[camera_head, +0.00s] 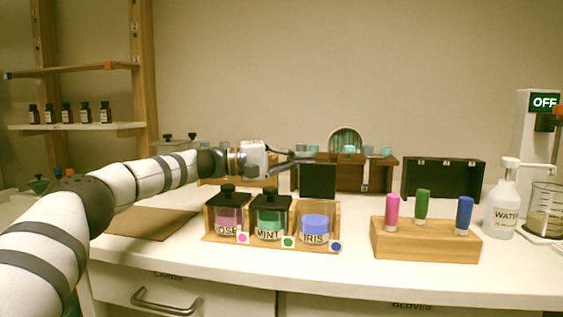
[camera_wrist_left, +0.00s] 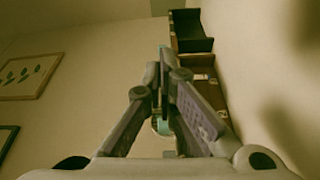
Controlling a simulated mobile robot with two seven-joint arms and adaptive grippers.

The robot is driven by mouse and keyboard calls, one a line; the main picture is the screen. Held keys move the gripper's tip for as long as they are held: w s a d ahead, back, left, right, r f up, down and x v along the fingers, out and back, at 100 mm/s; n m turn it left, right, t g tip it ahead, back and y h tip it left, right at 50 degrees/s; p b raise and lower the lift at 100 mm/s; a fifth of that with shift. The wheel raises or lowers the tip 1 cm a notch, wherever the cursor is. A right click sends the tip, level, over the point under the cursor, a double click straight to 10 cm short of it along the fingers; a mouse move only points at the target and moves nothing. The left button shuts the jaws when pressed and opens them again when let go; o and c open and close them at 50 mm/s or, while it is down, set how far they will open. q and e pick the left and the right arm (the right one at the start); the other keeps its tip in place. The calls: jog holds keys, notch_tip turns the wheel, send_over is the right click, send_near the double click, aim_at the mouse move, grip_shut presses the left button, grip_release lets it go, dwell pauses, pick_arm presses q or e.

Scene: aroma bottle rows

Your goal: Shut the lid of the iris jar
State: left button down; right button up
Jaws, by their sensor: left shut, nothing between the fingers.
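The iris jar (camera_head: 314,229) is the right one of three clear jars in a wooden rack (camera_head: 225,243). It holds blue content and carries the label IRIS. Its dark lid (camera_head: 318,181) stands open, upright at the back of the jar. My left gripper (camera_head: 312,156) reaches in from the left, and its fingertips show just above the lid's top edge. Whether they touch the lid or are behind it I cannot tell. Its fingers are together and empty; they also show shut in the left wrist view (camera_wrist_left: 165,55). My right gripper is not in view.
The rose jar (camera_head: 229,216) and mint jar (camera_head: 271,217) have shut, knobbed black lids. A wooden block (camera_head: 425,243) with three coloured bottles and a water bottle (camera_head: 502,205) stand at right. Wooden boxes (camera_head: 370,177) and an open dark case (camera_head: 443,178) are behind.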

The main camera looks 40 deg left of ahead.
aim_at(306, 163)
pick_arm(q)
jog(key=shift+s+d+f+p, duration=0.1)
jog(key=shift+s+d+p, duration=0.35)
jog(key=shift+s+d, duration=0.25)
jog(key=shift+s+d+p, duration=0.45)
jog(key=shift+d, duration=0.3)
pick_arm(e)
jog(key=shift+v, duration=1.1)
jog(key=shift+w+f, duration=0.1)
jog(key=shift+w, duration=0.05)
